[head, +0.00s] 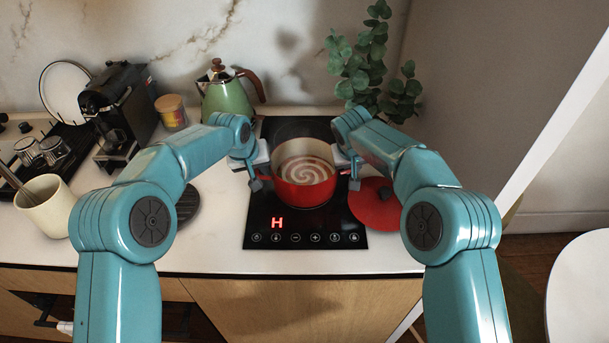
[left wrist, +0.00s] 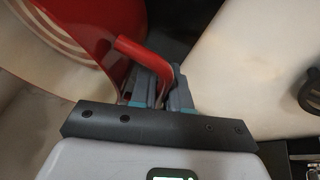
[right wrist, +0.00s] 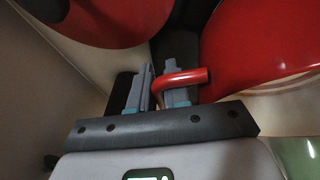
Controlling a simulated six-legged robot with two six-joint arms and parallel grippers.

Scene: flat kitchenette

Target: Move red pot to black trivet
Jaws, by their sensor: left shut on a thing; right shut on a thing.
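The red pot (head: 306,193) is upright over the black cooktop, with a pale swirl showing inside. Whether its base touches the glass is hard to tell. My left gripper (head: 257,180) is shut on the pot's left handle, and the red handle (left wrist: 132,48) shows between its fingers in the left wrist view. My right gripper (head: 353,179) is shut on the right handle (right wrist: 184,77). The black trivet (head: 187,203) is a dark round disc on the counter left of the cooktop, partly hidden by my left arm. Its edge shows in the left wrist view (left wrist: 311,92).
The cooktop (head: 262,222) has a lit red H. A red lid (head: 374,207) lies just right of it. A green kettle (head: 227,97) and plant (head: 372,65) stand behind. A coffee machine (head: 118,105) and cream crock (head: 48,205) are at left.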

